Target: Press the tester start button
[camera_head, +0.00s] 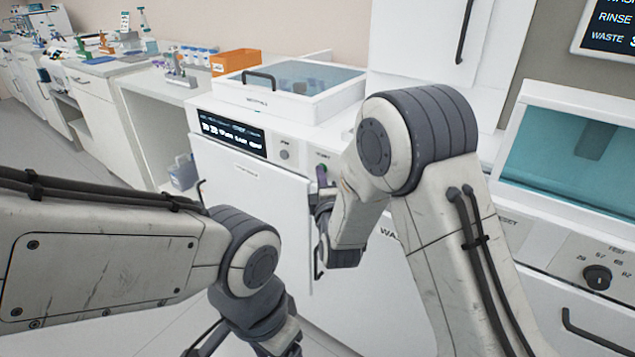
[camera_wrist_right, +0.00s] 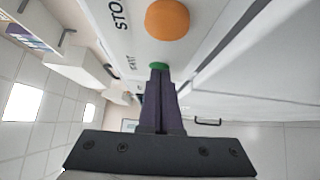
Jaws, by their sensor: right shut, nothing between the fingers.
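The start button is a small green round button (camera_wrist_right: 158,65) with a START label, on a white panel in the right wrist view. A larger orange STOP button (camera_wrist_right: 167,19) sits beyond it. My right gripper (camera_wrist_right: 159,71) is shut and empty, its dark purple fingertips overlapping the lower edge of the green button. I cannot tell whether they touch it. In the head view my right gripper (camera_head: 321,174) is at the front panel of a white machine (camera_head: 250,172), partly hidden by my right arm.
The machine has a lit display (camera_head: 232,132) and a glass lid (camera_head: 300,76) with a dark handle. An orange box (camera_head: 236,62) stands behind it. Another white unit with a teal window (camera_head: 570,160) and a black knob (camera_head: 597,277) is at right. Floor at lower left is clear.

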